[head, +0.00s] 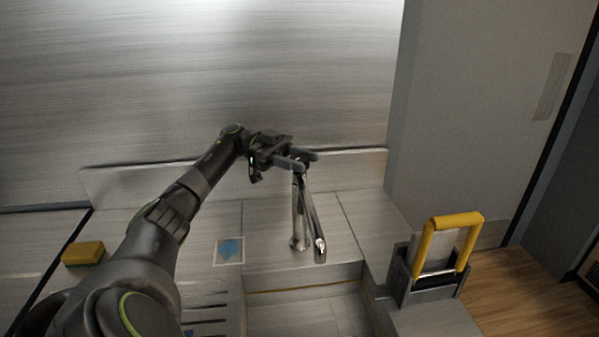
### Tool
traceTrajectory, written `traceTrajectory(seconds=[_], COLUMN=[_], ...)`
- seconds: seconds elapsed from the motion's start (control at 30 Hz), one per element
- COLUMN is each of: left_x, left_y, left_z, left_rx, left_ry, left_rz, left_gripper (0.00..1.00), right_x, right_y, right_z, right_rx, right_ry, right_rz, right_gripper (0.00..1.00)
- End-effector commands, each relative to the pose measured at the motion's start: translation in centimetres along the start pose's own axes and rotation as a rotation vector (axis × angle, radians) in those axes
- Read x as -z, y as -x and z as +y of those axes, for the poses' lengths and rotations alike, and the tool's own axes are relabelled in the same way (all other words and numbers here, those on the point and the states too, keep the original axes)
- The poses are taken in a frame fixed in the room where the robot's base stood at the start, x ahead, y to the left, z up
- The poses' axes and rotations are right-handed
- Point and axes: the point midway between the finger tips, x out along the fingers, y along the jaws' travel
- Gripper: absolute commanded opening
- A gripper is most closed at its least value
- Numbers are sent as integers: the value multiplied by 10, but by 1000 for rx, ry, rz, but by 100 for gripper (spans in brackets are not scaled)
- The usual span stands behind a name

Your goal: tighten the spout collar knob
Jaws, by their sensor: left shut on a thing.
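A chrome faucet stands behind the sink, with its upright column and its spout (314,220) reaching toward the front. My left gripper (305,158) is at the top of the faucet, shut on the dark spout collar knob. The fingers cover most of the knob, so its exact shape and setting are hidden. My right gripper is not in view.
The sink basin (310,312) lies in front of the faucet. A yellow sponge (84,253) is at the far left, and a blue patch (230,249) lies on the counter. A grey holder with a yellow handle (458,220) stands at the right. A metal wall rises behind.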

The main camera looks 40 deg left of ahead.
Motion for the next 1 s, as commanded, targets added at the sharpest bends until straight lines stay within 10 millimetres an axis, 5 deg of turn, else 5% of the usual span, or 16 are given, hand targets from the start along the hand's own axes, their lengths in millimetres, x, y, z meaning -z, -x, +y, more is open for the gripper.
traceTrajectory(seconds=[0.37, 0.93, 0.97, 1.0], left_x=[0, 1, 1, 1], left_y=[0, 0, 0, 0], left_z=[-1, 0, 0, 0], left_rx=[-168, -197, -196, -196], left_ry=[-1, 0, 0, 0], left_rz=[3, 3, 3, 3], left_gripper=[17, 17, 42, 48], right_x=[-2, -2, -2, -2], right_y=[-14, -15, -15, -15], right_z=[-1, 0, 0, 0], right_rx=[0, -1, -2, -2], right_ry=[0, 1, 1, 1], right_rz=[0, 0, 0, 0], right_gripper=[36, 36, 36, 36])
